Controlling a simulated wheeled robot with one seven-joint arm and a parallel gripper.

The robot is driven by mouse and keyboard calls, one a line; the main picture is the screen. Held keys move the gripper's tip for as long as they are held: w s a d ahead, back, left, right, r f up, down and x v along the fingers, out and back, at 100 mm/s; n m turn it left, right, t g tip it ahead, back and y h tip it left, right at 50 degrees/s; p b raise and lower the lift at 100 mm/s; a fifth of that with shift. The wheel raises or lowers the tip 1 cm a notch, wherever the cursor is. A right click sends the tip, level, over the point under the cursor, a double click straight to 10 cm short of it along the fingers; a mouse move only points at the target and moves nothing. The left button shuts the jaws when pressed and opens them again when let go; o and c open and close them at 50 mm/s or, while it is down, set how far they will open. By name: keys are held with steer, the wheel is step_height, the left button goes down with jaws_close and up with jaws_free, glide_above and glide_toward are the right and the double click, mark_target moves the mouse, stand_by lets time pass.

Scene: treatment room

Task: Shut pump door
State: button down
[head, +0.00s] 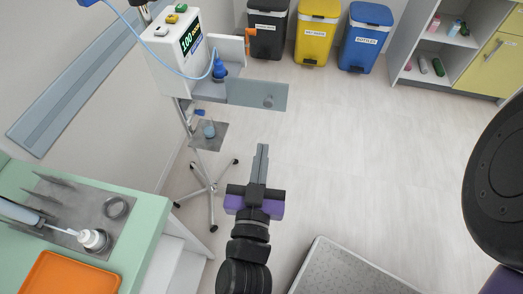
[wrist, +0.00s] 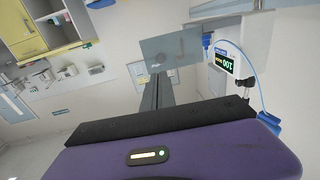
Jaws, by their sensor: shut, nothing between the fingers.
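The pump (head: 172,52) is a white box on a wheeled pole, with a lit screen reading 100. Its door (head: 245,93) is a grey see-through panel with a small round knob (head: 268,102), and it stands open, sticking out to the right of the pump. My gripper (head: 263,150) is shut and empty. In the head view its fingers point up the picture toward the door, below it and apart from it. In the wrist view the door (wrist: 180,46) shows just beyond the fingertips (wrist: 158,80), with the pump screen (wrist: 223,62) to its right. The wrist view does not settle the gap.
A blue tube (head: 150,45) loops over the pump. A green counter (head: 125,235) with an orange tray (head: 68,275) is at lower left. A grey padded surface (head: 345,270) is at the bottom. Bins (head: 317,32) and shelves (head: 440,45) line the back; the floor between is clear.

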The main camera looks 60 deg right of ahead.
mark_target(269, 106)
steer(key=p+x, duration=0.1)
steer(key=x, duration=1)
steer(key=shift+d+p, duration=0.1)
steer(key=shift+p, duration=0.25)
steer(key=shift+d, duration=0.15)
